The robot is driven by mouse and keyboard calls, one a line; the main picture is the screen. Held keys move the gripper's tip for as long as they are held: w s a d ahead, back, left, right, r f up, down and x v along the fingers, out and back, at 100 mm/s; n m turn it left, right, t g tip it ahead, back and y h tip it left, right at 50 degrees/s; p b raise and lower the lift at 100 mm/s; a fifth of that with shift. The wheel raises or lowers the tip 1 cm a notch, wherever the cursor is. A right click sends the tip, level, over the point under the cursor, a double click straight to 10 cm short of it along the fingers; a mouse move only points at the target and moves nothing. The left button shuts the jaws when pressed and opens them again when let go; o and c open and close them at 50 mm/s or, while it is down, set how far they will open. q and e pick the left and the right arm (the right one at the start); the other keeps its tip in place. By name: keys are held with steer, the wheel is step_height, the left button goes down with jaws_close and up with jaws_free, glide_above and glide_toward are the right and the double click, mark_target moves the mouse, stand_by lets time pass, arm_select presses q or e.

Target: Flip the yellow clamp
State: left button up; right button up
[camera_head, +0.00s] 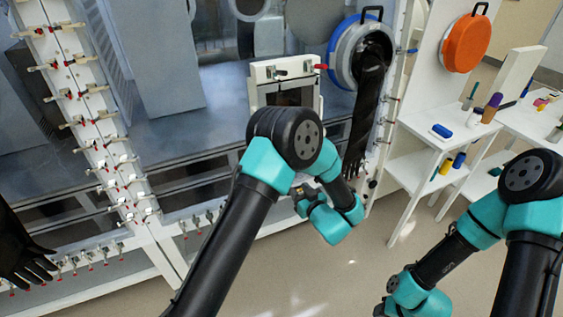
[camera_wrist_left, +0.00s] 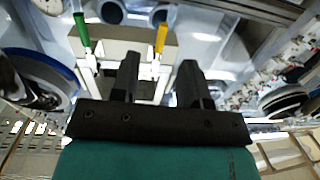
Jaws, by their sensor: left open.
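The yellow clamp (camera_wrist_left: 160,38) shows in the left wrist view as a narrow yellow handle, upright in the picture, near the top middle. A green clamp (camera_wrist_left: 82,30) with a similar handle is to its left. My left gripper (camera_wrist_left: 157,68) is open and empty, with its two dark fingers apart. The yellow handle appears in the picture beyond the gap between the fingertips, and I see no contact. In the head view my left wrist is in front of the white-framed hatch, and I cannot make out the yellow clamp there. My right gripper is out of view.
A white-framed hatch (camera_head: 285,72) with a red-tipped clamp (camera_head: 320,66) is on the glovebox wall. A blue-rimmed port (camera_head: 340,55) with a hanging black glove (camera_head: 364,115) is beside it. Shelves (camera_head: 425,125) with small items stand at right. Open floor lies below.

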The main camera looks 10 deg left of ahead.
arm_select(q)
steer(key=d+r+y, duration=0.1)
steer(key=s+d+r+n+y, duration=0.1)
steer(key=d, duration=0.1)
steer(key=shift+s+r+g, duration=0.2)
steer(key=shift+r+g, duration=0.2)
steer(key=x, duration=1.7)
steer(key=shift+a, duration=0.25)
steer(key=shift+w, duration=0.1)
jaws_close()
